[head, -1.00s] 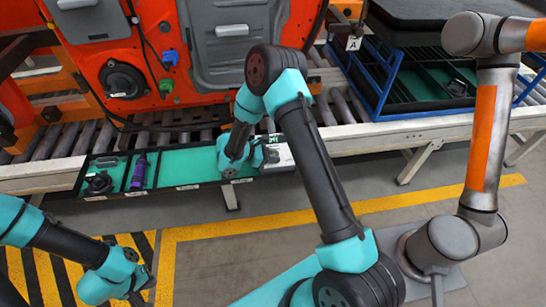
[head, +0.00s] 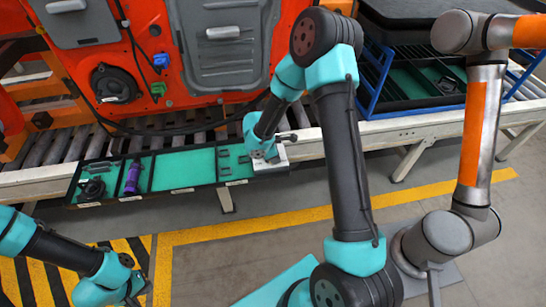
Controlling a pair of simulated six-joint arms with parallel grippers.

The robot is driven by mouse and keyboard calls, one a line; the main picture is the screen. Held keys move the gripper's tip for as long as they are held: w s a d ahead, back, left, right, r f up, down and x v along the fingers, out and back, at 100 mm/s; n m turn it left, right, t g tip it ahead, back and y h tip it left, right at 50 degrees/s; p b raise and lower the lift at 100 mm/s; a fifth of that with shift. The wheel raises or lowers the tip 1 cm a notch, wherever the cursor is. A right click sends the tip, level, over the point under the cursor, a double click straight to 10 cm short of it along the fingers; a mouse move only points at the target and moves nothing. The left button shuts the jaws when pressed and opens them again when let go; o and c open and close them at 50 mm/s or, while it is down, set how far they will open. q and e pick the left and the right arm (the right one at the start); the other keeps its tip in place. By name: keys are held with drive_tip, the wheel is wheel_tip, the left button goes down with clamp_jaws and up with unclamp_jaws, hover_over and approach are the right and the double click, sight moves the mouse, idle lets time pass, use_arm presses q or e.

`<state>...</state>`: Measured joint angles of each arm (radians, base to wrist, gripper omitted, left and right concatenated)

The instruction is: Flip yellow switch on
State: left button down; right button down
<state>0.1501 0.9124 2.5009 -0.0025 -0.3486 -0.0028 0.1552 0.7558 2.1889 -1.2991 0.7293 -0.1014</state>
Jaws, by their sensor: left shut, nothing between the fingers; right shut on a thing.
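I cannot make out a yellow switch in the head view. My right gripper (head: 268,156) is low over the right end of a long shallow tray (head: 180,190), against a white box (head: 280,167). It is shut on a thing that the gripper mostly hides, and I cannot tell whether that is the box. My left gripper (head: 134,292) is shut and empty at the lower left, over the striped floor and well apart from the tray.
An orange door panel (head: 255,75) stands behind the tray on a roller conveyor (head: 55,160). Blue and green plugs (head: 161,60) hang on it. The tray holds a purple bottle (head: 133,177) and a dark round part (head: 92,189). A blue wire rack (head: 376,100) stands right.

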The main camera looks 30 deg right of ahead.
drive_tip(key=shift+d+f+y, duration=0.1)
drive_tip(key=shift+y, duration=0.4)
drive_tip(key=c, duration=1)
unclamp_jaws()
drive_tip(key=shift+c, duration=0.2)
drive_tip(key=v, duration=1.7)
drive_tip(key=shift+s+r, duration=0.2)
drive_tip(key=shift+s, duration=0.1)
drive_tip(key=shift+f, duration=0.1)
